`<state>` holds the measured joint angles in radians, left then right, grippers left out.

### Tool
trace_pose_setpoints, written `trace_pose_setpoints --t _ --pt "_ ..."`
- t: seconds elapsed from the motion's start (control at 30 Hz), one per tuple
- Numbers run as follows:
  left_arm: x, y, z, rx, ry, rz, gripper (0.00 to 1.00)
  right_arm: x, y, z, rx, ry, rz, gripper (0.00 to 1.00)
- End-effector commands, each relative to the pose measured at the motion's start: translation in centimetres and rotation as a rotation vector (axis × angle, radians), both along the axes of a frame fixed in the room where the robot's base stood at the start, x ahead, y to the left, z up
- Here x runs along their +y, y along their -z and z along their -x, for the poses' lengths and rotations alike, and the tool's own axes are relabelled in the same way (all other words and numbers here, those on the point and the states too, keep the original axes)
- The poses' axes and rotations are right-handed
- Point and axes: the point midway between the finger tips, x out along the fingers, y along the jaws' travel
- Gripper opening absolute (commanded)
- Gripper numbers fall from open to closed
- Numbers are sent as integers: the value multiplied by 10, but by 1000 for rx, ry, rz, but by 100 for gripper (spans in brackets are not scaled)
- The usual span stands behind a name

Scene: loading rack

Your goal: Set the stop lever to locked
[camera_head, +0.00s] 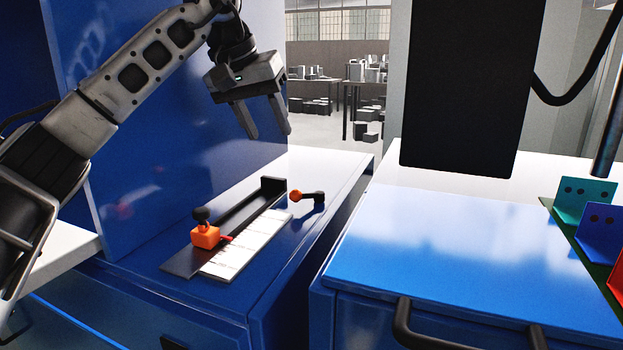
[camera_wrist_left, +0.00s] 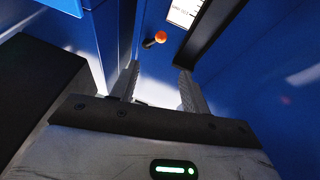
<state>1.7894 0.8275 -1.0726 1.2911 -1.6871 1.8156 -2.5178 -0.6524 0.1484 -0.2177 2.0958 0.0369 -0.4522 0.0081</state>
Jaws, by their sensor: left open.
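The stop lever (camera_head: 306,197) is a short black arm with an orange knob, on the blue cabinet top at the right of the white scale strip (camera_head: 246,244). Its orange knob points left, toward the strip. In the left wrist view the lever (camera_wrist_left: 155,39) shows beyond the fingertips, apart from them. An orange slider block (camera_head: 205,237) with a black knob and red pointer sits near the front of the black rail (camera_head: 240,215). My left gripper (camera_head: 264,136) is open and empty, above and behind the lever. My right gripper is not in view.
A tall blue panel (camera_head: 180,120) stands left of the rail. Coloured brackets (camera_head: 585,200) stand at the far right. The cabinet top around the lever is clear.

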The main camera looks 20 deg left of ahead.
Motion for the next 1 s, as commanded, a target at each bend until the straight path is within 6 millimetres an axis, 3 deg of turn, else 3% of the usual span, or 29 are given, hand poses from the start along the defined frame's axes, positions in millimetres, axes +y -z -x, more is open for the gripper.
trace_pose_setpoints --t 0.17,0.33,0.7,1.0 --pt "-2 19 -7 3 -1 0 46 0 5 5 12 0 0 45" --pt "-7 51 -21 5 1 0 46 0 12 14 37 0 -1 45" --pt "-17 119 -51 3 1 0 46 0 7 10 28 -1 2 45" --pt "-20 142 -62 -1 -1 1 46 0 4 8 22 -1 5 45"
